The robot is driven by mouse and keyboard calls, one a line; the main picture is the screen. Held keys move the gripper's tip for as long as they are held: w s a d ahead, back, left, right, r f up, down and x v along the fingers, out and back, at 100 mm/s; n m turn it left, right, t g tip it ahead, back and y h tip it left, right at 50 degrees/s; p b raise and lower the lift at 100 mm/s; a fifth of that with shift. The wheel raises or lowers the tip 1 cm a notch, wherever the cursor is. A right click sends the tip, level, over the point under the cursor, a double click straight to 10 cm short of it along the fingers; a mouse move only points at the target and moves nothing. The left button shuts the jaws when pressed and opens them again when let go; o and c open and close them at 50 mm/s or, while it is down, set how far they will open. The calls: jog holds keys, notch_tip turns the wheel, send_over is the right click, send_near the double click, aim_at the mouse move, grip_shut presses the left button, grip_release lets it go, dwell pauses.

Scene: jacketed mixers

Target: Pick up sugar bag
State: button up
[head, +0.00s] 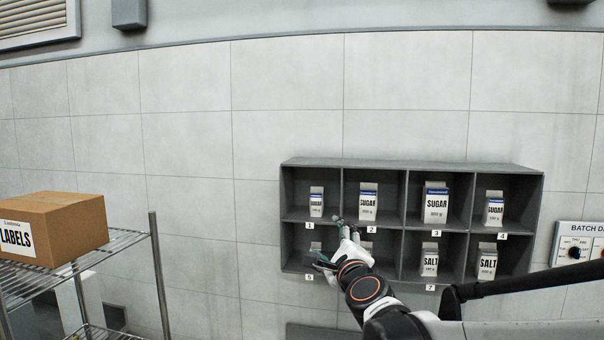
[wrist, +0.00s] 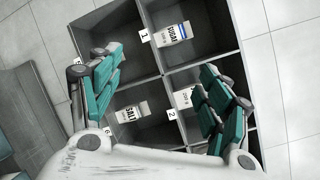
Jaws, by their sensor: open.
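A grey shelf (head: 404,220) on the wall holds white sugar bags with blue tops in its upper row: one by label 1 (head: 316,203), one by label 2 (head: 368,203), a larger one by label 3 (head: 436,206) and one by label 4 (head: 495,211). My gripper (head: 330,243) is open and empty in front of the shelf's left part, below the first two sugar bags. In the wrist view the sugar bag by label 1 (wrist: 172,35) lies beyond the gap between my open fingers (wrist: 162,68). The bag by label 2 (wrist: 183,98) is partly hidden by the right finger.
Salt bags (head: 430,260) stand in the lower row; one at lower left (wrist: 132,111) shows between my fingers. A wire rack (head: 110,252) with a cardboard box (head: 75,228) stands at left. A control panel (head: 577,247) is at right. Shelf dividers (wrist: 190,68) separate the compartments.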

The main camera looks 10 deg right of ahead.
jog(key=w+d+r+m+h+p, duration=0.4)
jog(key=d+r+m, duration=0.1)
jog(key=m, duration=0.3)
jog(key=m+g+h+p, duration=0.2)
jog(key=m+h+p, duration=0.25)
jog(key=m, duration=0.35)
send_near(368, 203)
jog(key=shift+y, duration=0.35)
jog(key=p+x, duration=0.2)
jog(key=x, duration=1)
jog(key=shift+d+r, duration=0.15)
jog(key=shift+r, duration=0.05)
jog(key=shift+c, duration=0.2)
jog(key=c, duration=1.3)
